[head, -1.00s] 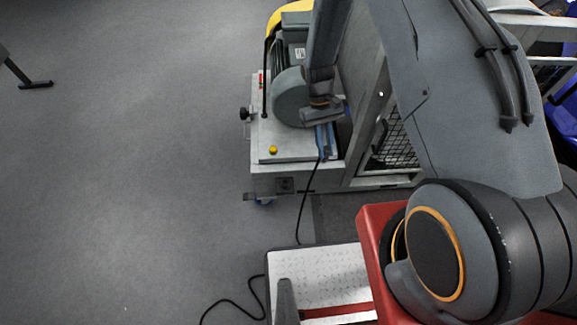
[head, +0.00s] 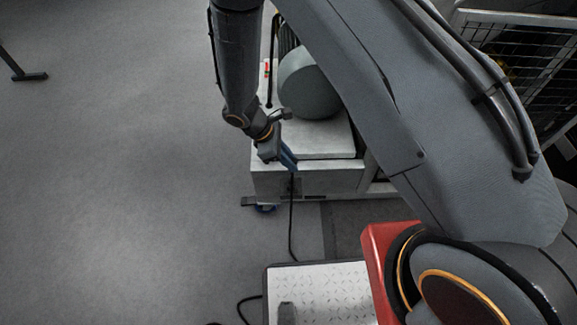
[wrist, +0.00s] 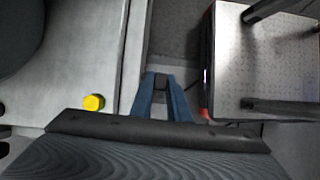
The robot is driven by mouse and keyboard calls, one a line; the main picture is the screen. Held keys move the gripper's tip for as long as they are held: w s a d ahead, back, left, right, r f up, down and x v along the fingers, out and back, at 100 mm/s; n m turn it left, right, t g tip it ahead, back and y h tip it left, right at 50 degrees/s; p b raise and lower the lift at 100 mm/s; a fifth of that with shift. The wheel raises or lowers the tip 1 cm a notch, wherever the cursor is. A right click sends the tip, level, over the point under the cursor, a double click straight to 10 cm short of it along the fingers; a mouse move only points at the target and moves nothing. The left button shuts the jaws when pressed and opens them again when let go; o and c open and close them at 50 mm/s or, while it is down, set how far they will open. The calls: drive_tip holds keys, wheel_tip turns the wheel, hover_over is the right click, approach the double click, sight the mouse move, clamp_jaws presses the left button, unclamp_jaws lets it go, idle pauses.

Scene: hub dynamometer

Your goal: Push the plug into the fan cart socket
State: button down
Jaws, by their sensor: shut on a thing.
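My gripper (head: 288,163) has blue fingers and is shut on the dark plug (wrist: 161,82), of which only a little shows between the fingertips in the wrist view. In the head view the fingers point down beside the front face of the pale fan cart (head: 325,180). The cart's dark square socket (head: 283,187) is on that face, just below the fingertips and partly behind the cable. The black cable (head: 291,225) hangs from the fingertips to the floor. I cannot tell whether the plug touches the socket. The socket is not clear in the wrist view.
A yellow knob (wrist: 94,102) stands on the cart top, left of the fingers. A grey round fan housing (head: 308,82) sits on the cart. A metal-plate platform (head: 325,290) is in front, with a red part (head: 385,245) beside it.

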drive_tip(key=shift+a+f, duration=0.25)
drive_tip(key=shift+f, duration=0.05)
drive_tip(key=shift+f+b, duration=2.1)
drive_tip(key=shift+f, duration=0.55)
drive_tip(key=shift+d+f+b, duration=0.1)
drive_tip(key=shift+f+b, duration=0.2)
drive_tip(key=shift+f, duration=0.55)
drive_tip(key=shift+f, duration=0.35)
drive_tip(key=shift+f, duration=0.15)
drive_tip(key=c, duration=1.6)
unclamp_jaws()
